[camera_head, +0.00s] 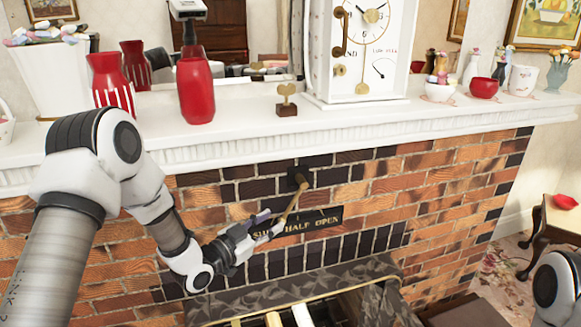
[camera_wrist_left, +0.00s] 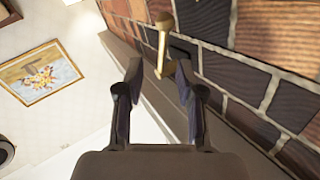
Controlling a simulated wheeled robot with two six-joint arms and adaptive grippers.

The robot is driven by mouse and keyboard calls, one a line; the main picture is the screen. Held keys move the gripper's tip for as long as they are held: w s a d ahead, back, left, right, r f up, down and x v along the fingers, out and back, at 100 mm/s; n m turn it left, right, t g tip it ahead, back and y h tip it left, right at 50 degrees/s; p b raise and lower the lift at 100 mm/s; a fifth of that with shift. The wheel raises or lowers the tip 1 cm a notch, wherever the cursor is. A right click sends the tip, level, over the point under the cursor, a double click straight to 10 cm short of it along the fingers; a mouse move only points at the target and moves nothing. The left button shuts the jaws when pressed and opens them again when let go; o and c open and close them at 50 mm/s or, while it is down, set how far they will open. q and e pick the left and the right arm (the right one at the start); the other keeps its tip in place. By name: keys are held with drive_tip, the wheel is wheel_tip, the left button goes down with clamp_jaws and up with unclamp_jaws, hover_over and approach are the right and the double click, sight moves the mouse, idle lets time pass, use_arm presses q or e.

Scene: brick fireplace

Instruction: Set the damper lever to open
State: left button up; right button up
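The brass damper lever (camera_head: 288,206) hangs from a black pivot plate (camera_head: 298,178) on the brick front and slants down to the left. It points at the SHUT end of the black label plate (camera_head: 325,219), where HALF and OPEN are readable to the right. My left gripper (camera_head: 264,226) is at the lever's lower end and hides part of the label. In the left wrist view the lever's knobbed rod (camera_wrist_left: 163,42) shows between the tips of the open left fingers (camera_wrist_left: 159,72). I cannot tell whether either finger touches it. My right gripper is out of view.
The white mantel (camera_head: 235,118) juts out above the lever, with red vases (camera_head: 196,92), a small wooden trophy (camera_head: 287,101) and a white clock (camera_head: 362,50) on it. The patterned firebox hood (camera_head: 345,277) lies below. Bricks right of the label are clear.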

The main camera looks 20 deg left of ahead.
sight(289, 208)
use_arm(q)
drive_tip(key=x, duration=0.2)
drive_tip(key=p+x, duration=0.1)
drive_tip(key=x, duration=0.5)
drive_tip(key=shift+w+r, duration=0.1)
drive_tip(key=shift+r, duration=0.3)
drive_tip(key=shift+a, duration=0.1)
clamp_jaws()
